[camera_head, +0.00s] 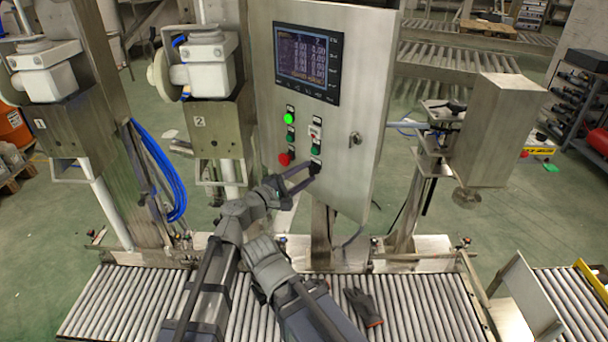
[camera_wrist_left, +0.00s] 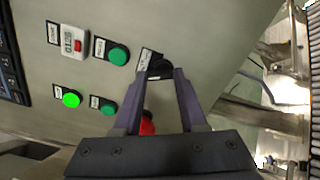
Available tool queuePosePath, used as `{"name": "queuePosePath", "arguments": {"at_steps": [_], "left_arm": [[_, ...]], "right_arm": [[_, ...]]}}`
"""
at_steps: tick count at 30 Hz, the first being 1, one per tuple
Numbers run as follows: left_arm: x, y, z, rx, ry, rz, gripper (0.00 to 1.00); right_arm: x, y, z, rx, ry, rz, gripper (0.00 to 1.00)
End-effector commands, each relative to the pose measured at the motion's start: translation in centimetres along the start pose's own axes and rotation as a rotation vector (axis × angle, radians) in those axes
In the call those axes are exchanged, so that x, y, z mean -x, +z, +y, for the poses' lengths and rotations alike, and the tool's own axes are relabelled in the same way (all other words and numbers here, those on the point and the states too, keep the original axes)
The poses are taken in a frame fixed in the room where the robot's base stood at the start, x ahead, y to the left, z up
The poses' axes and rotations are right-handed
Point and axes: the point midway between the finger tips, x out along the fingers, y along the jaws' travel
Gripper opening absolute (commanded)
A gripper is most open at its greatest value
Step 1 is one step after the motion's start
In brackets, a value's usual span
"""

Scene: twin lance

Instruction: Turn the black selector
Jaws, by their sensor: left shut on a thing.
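The black selector (camera_head: 315,168) is at the lower right of the button columns on the grey control panel (camera_head: 345,130). In the left wrist view the selector (camera_wrist_left: 160,66) sits between the two fingertips, below its small label plate. My left gripper (camera_head: 311,174) reaches up to the panel from below and is shut on the selector. Its fingers (camera_wrist_left: 160,75) lie on either side of the knob in the left wrist view. The fingers partly hide the knob in the head view. I do not see my right gripper.
A lit green button (camera_head: 288,118), a red button (camera_head: 284,159) and other green buttons are close by on the panel. A screen (camera_head: 307,63) is above them. A roller conveyor (camera_head: 420,305) with a dark glove (camera_head: 363,306) runs below.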

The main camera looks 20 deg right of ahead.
Motion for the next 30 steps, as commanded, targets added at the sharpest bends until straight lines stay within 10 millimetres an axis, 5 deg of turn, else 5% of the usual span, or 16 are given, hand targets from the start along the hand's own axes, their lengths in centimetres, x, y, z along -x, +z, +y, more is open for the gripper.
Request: {"name": "queuePosePath", "arguments": {"at_steps": [15, 30], "left_arm": [[0.03, 0.2, -0.11, -0.351, -0.002, 0.0, 0.0], [0.04, 0.23, -0.14, -0.438, -0.002, -0.001, 0.0]], "right_arm": [[0.02, 0.0, 0.0, 0.0, 0.0, 0.0, 0.0], [0.01, 0.0, 0.0, 0.0, 0.0, 0.0, 0.0]]}}
